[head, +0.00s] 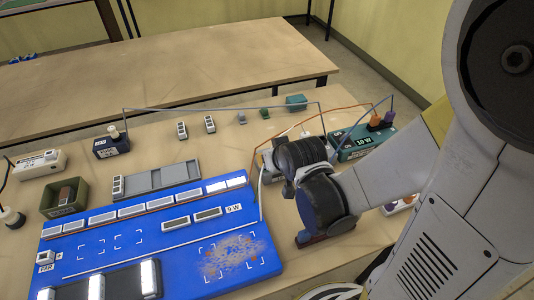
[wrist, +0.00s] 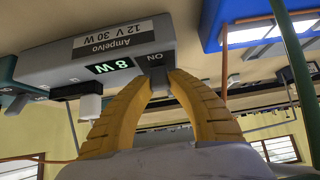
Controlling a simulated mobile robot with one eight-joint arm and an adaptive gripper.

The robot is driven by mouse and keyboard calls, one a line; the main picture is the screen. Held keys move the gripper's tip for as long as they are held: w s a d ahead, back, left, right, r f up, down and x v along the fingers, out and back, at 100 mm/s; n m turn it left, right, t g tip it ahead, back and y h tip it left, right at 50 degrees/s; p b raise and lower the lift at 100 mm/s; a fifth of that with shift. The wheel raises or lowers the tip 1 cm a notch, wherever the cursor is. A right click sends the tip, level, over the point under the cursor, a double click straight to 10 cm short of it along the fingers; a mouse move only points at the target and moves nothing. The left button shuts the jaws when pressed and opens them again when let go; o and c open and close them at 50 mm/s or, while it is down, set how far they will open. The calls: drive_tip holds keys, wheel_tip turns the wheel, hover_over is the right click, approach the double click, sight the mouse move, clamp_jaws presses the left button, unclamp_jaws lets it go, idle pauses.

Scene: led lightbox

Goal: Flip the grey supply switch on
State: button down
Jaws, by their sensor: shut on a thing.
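The grey supply (wrist: 100,52) fills the upper left of the wrist view, upside down, marked "Ampelvo 12 V 30 W". The grey switch (wrist: 158,77) is beside the ON mark, between the tips of my yellow fingers. My gripper (wrist: 165,80) is shut on it. The fingers cover much of the switch, so I cannot tell which way it is tilted. In the head view, the supply (head: 265,160) is mostly hidden behind my wrist, and the fingertips are hidden.
A blue board (head: 180,242) with pale lit blocks lies left of my arm. A teal box (head: 352,143) with plugs and wires stands behind my wrist. A grey tray (head: 158,180) and a green bin (head: 65,197) are further left. Wires cross the table's back.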

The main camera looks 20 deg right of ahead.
idle(0.4)
drive_tip(key=c, duration=1.2)
unclamp_jaws()
drive_tip(key=shift+v, duration=5.95)
drive_tip(key=shift+s+f, duration=0.1)
